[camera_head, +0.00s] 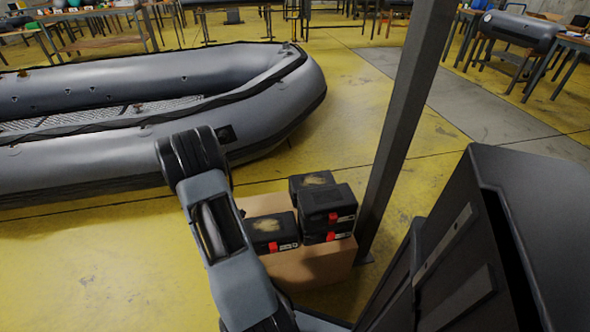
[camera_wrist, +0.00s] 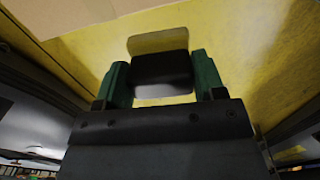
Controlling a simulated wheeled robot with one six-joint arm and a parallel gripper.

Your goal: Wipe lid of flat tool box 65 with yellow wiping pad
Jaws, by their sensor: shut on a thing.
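In the wrist view my gripper (camera_wrist: 162,80) has its two green fingers closed on the dark body of the wiping pad (camera_wrist: 160,68). A pale yellow part of the pad shows beyond this body. In the head view the gripper and pad are hidden. Black flat tool boxes with red latches sit on a cardboard box there. The front-left tool box (camera_head: 270,226) and the back tool box (camera_head: 306,181) have tan smudges on their lids. The right tool box (camera_head: 328,200) is stacked on another and its lid looks clean. I cannot read which is number 65.
The cardboard box (camera_head: 312,268) stands on the yellow floor, beside a dark upright post (camera_head: 405,110) at its right. A large grey inflatable boat (camera_head: 245,75) lies at left behind it. Tables line the back. Open floor (camera_head: 90,265) lies at the lower left.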

